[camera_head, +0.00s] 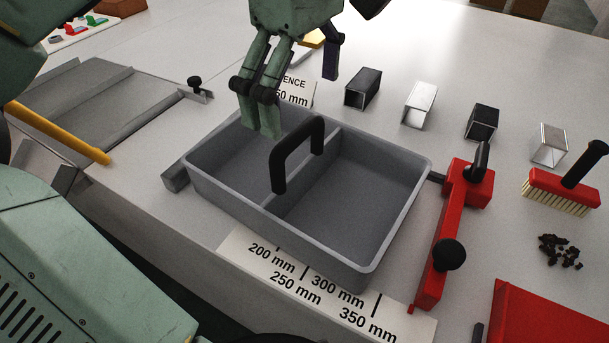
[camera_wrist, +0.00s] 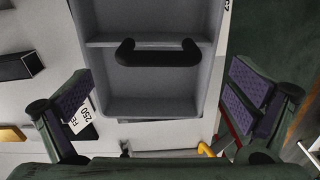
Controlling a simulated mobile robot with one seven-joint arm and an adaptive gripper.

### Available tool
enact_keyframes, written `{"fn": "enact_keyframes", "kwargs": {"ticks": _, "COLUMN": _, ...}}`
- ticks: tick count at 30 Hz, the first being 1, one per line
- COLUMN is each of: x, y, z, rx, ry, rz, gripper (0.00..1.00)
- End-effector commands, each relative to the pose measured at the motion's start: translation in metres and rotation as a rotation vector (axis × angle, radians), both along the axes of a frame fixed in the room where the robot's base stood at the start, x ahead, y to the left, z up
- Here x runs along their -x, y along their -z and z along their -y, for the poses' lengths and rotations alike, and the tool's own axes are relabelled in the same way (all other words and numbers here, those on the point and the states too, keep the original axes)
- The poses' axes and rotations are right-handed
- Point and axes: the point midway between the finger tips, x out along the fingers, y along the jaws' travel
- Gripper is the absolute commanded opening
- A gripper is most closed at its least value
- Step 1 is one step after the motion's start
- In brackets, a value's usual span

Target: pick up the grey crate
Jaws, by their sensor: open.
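The grey crate (camera_head: 350,252) is an open, empty, shallow box with a divider across its middle and a black arched handle (camera_head: 296,152) on the divider. It sits on the white table. My gripper (camera_head: 295,95) is above the crate's far left side, pointing down, with nothing between its fingers. In the wrist view my gripper (camera_wrist: 160,105) is open wide, with purple pads on each side. The crate (camera_wrist: 152,106) and its handle (camera_wrist: 158,52) lie between and beyond the fingers there. The exact height above the handle is hard to tell.
A red clamp (camera_head: 440,240) stands close to the crate's right side. A grey plate with a yellow bar (camera_head: 58,132) lies to the left. Several short square tubes (camera_head: 420,103) stand behind. A red brush (camera_head: 562,190) and dark crumbs (camera_head: 560,251) are at right. A printed ruler (camera_head: 310,285) lies in front.

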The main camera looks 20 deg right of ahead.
Motion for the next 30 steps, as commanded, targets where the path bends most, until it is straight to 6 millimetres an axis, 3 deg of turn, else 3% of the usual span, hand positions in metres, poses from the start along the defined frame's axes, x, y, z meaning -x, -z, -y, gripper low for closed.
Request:
{"fn": "enact_keyframes", "kwargs": {"ticks": 3, "x": 0.0, "y": 0.02, "z": 0.0, "rx": 0.002, "ry": 0.001, "rz": -0.002, "gripper": 1.0}}
{"fn": "enact_keyframes", "kwargs": {"ticks": 11, "x": 0.0, "y": 0.041, "z": 0.0, "rx": 0.004, "ry": 0.001, "rz": -0.002, "gripper": 1.0}}
{"fn": "enact_keyframes", "kwargs": {"ticks": 19, "x": -0.004, "y": 0.08, "z": -0.002, "rx": 0.004, "ry": 0.001, "rz": -0.002, "gripper": 1.0}}
{"fn": "enact_keyframes", "kwargs": {"ticks": 30, "x": -0.004, "y": 0.089, "z": -0.001, "rx": 0.007, "ry": 0.001, "rz": -0.001, "gripper": 0.98}}
